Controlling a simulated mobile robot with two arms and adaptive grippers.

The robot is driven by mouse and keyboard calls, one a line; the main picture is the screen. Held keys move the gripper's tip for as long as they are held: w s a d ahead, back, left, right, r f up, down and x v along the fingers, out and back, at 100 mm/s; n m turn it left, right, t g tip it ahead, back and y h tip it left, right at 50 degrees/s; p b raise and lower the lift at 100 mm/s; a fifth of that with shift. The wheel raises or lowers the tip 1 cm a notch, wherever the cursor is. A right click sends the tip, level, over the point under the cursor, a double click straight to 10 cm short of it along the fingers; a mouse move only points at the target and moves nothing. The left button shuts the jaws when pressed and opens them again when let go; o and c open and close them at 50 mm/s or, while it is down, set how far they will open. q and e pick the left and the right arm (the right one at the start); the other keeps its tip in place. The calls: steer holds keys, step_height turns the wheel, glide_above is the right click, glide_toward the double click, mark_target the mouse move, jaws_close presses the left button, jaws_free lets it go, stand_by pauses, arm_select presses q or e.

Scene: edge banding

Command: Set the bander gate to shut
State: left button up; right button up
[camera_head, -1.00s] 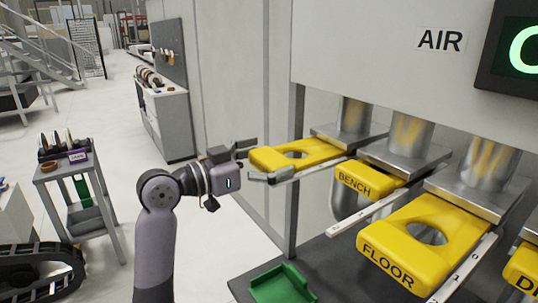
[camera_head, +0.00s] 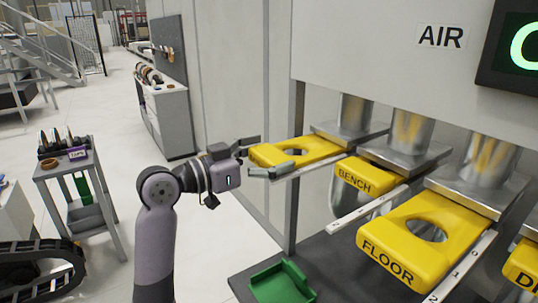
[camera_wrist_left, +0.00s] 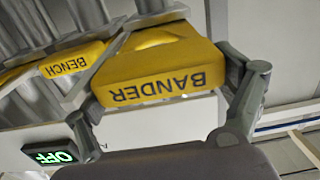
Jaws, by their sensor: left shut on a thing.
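The bander gate (camera_head: 318,147) is a yellow slide plate with a round hole. It sticks out from under the leftmost metal duct, and its hole shows in the head view. In the left wrist view its front face with the upside-down word BANDER (camera_wrist_left: 165,85) fills the middle. My left gripper (camera_head: 261,158) is shut on the outer end of this gate, one finger on each side. My right gripper is in neither view.
The BENCH gate (camera_head: 366,175) and the FLOOR gate (camera_head: 420,238) stand to the right, with metal rails between. The FLOOR gate is pulled out with its hole showing. A green tray (camera_head: 281,283) lies below. A lit OFF sign (camera_wrist_left: 52,157) shows in the wrist view.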

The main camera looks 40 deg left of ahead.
mark_target(304, 149)
arm_select(q)
steer(key=shift+c, duration=0.7)
steer(key=p+x, duration=0.1)
steer(key=x, duration=1)
steer(key=shift+r, duration=0.1)
steer(key=o, duration=1.2)
steer(key=shift+r, duration=0.1)
steer(key=shift+o, duration=1.2)
steer(key=shift+w+d, duration=0.1)
steer(key=shift+w, duration=0.15)
steer(key=shift+s, duration=0.1)
